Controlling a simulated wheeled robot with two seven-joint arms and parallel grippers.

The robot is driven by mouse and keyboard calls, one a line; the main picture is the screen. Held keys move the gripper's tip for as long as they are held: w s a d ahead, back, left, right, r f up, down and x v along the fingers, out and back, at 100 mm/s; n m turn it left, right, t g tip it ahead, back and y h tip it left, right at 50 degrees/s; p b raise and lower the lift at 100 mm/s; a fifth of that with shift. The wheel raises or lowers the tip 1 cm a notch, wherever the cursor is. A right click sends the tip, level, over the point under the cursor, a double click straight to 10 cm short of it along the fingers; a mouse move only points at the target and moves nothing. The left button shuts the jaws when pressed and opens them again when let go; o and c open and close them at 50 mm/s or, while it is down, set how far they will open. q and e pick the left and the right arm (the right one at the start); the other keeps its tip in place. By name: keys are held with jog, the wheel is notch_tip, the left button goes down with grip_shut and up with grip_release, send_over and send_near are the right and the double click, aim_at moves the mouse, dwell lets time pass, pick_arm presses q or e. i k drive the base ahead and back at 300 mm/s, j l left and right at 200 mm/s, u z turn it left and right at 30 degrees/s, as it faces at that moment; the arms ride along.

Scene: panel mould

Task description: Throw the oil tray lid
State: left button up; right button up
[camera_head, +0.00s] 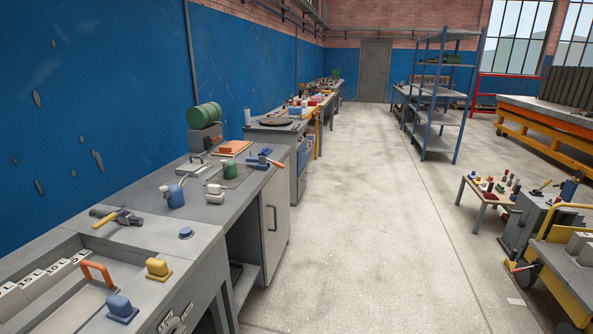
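A pale flat lid-like panel (76,308) with an upright orange handle (97,272) lies in a recess of the grey bench (135,246) at the lower left. I cannot tell for certain that it is the oil tray lid. A row of white lettered blocks (40,281) runs along its left side. A blue knob (121,307) and a yellow knob (157,268) sit to its right on the bench. Neither of my grippers is in view.
The middle floor (360,220) is clear.

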aim_at(194, 165)
jog(key=i+l+u, duration=0.15)
jog(key=i, duration=0.5)
jog(key=i+l+u, duration=0.15)
jog(key=i, duration=0.55)
